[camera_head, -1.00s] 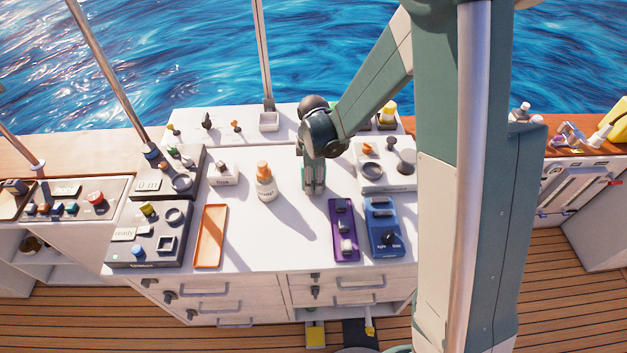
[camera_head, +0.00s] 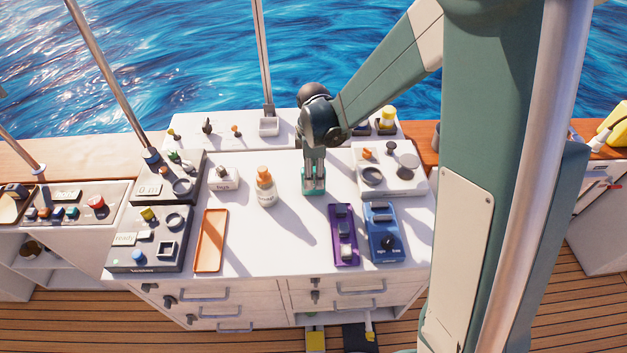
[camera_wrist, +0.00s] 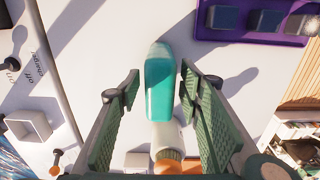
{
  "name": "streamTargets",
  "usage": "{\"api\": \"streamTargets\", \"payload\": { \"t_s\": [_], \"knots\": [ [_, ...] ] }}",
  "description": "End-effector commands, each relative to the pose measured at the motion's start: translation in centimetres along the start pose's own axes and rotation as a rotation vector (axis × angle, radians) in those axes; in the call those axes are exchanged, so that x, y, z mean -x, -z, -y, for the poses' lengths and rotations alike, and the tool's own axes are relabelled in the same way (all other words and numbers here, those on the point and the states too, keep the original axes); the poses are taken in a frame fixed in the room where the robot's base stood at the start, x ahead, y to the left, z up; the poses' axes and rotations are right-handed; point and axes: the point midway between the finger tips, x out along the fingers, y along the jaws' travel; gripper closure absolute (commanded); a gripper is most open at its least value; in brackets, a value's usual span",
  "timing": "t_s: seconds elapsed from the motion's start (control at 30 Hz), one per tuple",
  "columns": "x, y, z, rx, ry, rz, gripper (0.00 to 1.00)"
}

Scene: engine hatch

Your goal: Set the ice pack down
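The ice pack (camera_wrist: 159,85) is a teal, rounded block. In the wrist view it lies between the two fingers of my gripper (camera_wrist: 160,76), with a gap on each side. My gripper is open around it. In the head view my gripper (camera_head: 313,178) is low over the white worktop (camera_head: 285,235), and the teal ice pack (camera_head: 313,188) shows at the fingertips, appearing to rest on the worktop. The fingers hide part of it there.
A white bottle with an orange cap (camera_head: 265,188) stands close to the left. A purple tray (camera_head: 343,235) and a blue device (camera_head: 384,235) lie front right. A white panel (camera_head: 390,170) is to the right, an orange tray (camera_head: 211,240) to the left. The front middle is clear.

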Motion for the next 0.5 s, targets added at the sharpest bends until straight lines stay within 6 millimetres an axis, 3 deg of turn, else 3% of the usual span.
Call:
{"api": "streamTargets", "payload": {
  "t_s": [0.5],
  "knots": [
    [5.8, 0.0, 0.0, 0.0, 0.0, 0.0, 0.64]
  ]
}}
